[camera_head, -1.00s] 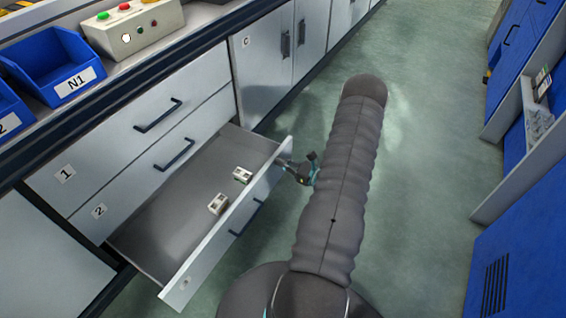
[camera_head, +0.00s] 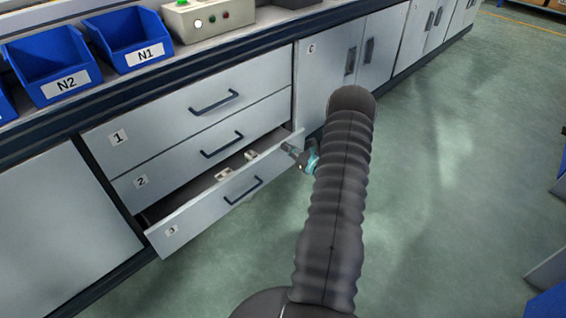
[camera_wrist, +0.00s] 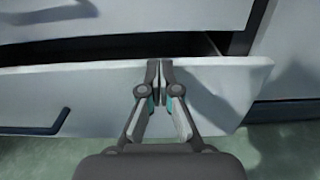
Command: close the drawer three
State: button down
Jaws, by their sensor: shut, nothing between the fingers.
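Drawer three (camera_head: 195,215) is the lowest drawer of the grey cabinet and stands partly open, with a dark gap behind its front. Its front also shows in the wrist view (camera_wrist: 225,95), with its dark handle (camera_wrist: 40,128) at the left. Two small pale blocks (camera_head: 224,174) sit inside it. My gripper (camera_wrist: 161,68) is shut and empty, with its fingertips at the drawer front's upper edge, well right of the handle. In the head view my gripper (camera_head: 291,149) is at the front's right end, and my arm hides part of the view there.
Drawers one (camera_head: 190,105) and two (camera_head: 205,145) are shut above. Blue bins (camera_head: 135,40) and a button box (camera_head: 207,17) stand on the worktop. Cupboard C (camera_head: 325,70) is shut to the right.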

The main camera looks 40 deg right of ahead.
jog(key=shift+w+a+b, duration=0.15)
jog(key=shift+w+b, duration=0.15)
jog(key=shift+w, duration=0.8)
jog(key=shift+w+a+b, duration=0.1)
jog(key=shift+w+b, duration=0.15)
jog(key=shift+w, duration=0.85)
